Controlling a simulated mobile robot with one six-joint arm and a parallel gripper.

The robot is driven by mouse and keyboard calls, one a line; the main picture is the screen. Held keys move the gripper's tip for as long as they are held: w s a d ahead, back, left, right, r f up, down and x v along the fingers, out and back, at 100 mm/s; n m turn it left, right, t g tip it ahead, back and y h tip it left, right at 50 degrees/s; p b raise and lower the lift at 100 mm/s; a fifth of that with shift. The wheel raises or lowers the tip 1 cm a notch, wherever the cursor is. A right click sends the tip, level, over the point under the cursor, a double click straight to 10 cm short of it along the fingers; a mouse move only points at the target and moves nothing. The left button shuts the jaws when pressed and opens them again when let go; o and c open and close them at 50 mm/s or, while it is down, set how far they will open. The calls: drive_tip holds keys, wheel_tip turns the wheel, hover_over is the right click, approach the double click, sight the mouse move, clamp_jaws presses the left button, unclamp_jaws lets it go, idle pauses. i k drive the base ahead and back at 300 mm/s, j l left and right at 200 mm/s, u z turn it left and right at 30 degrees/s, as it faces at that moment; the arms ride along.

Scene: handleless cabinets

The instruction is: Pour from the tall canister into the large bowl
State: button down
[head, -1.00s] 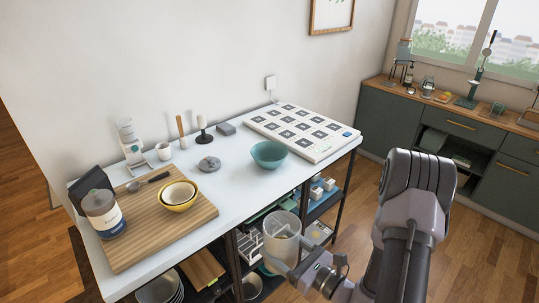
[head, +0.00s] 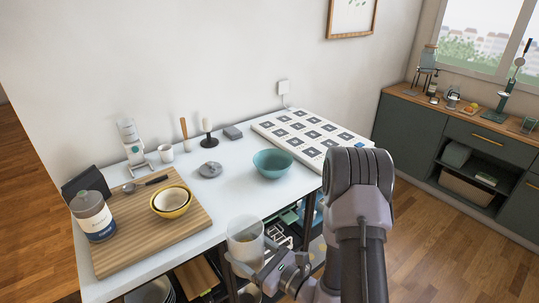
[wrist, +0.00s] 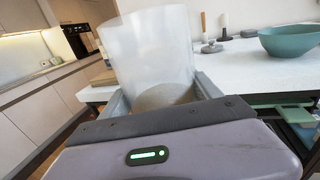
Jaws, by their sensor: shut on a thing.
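The tall canister (head: 245,236) is clear and frosted, with some pale contents low inside. My gripper (head: 252,264) is shut on it, with a finger on either side, and holds it roughly upright just off the table's front edge. In the wrist view the canister (wrist: 155,50) stands between the fingers, its contents near the bottom. The large bowl (head: 272,164) is teal and sits on the white table, behind and to the right of the canister, apart from it. The inside of the bowl is only partly visible.
The white table (head: 225,190) has a wooden board (head: 140,240) with a yellow-rimmed bowl (head: 172,201) and a jar (head: 93,216) at left. A grey lid (head: 210,170) lies left of the teal bowl. A patterned white panel (head: 308,135) lies behind it.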

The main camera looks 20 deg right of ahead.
sight(273, 163)
drive_tip(key=i+l+u, duration=0.15)
drive_tip(key=l+u, duration=0.2)
drive_tip(key=l, duration=0.45)
drive_tip(key=l+u, duration=0.3)
drive_tip(key=l, duration=0.55)
drive_tip(key=l+u, duration=0.35)
drive_tip(key=l, duration=0.5)
